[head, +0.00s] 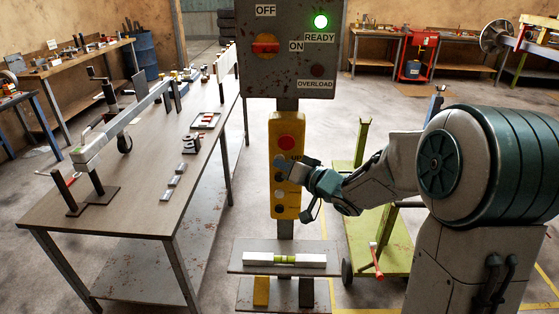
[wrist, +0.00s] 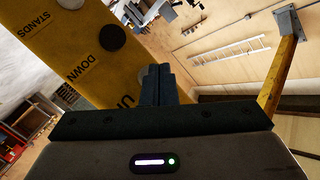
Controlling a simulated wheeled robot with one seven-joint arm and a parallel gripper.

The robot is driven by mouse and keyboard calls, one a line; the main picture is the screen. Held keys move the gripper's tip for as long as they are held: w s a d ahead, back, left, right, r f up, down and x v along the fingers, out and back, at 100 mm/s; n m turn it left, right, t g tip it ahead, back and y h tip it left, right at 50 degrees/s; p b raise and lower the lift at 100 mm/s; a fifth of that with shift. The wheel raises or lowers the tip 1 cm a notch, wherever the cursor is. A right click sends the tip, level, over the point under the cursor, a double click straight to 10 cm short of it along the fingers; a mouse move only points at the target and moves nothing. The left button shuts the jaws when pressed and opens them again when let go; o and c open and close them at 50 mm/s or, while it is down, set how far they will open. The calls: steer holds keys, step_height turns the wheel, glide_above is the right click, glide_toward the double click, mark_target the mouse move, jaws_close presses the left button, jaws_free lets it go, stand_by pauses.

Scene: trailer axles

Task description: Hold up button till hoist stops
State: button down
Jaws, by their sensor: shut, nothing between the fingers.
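The yellow button pendant (head: 286,206) hangs upright below the grey control box, with a red button (head: 287,143) on top and several darker or pale buttons below. My gripper (head: 294,172) reaches it from the right, at a button in its middle. In the wrist view the pendant (wrist: 62,45) shows the labels STANDS and DOWN and a partly covered label starting with U. My shut fingers (wrist: 156,72) are beside that last label and hide the button there. I cannot tell whether that button is pressed in. The hoist is not clearly identifiable.
The control box (head: 289,80) has a lit green READY lamp (head: 320,21), a dark OVERLOAD lamp (head: 317,71) and a red rotary switch (head: 265,45). A workbench (head: 130,190) stands left. A spirit level (head: 285,259) lies on a plate below the pendant. A green wheeled stand (head: 385,240) is behind my arm.

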steer(key=shift+s, duration=0.65)
steer(key=shift+s+a, duration=0.1)
steer(key=shift+s, duration=2.4)
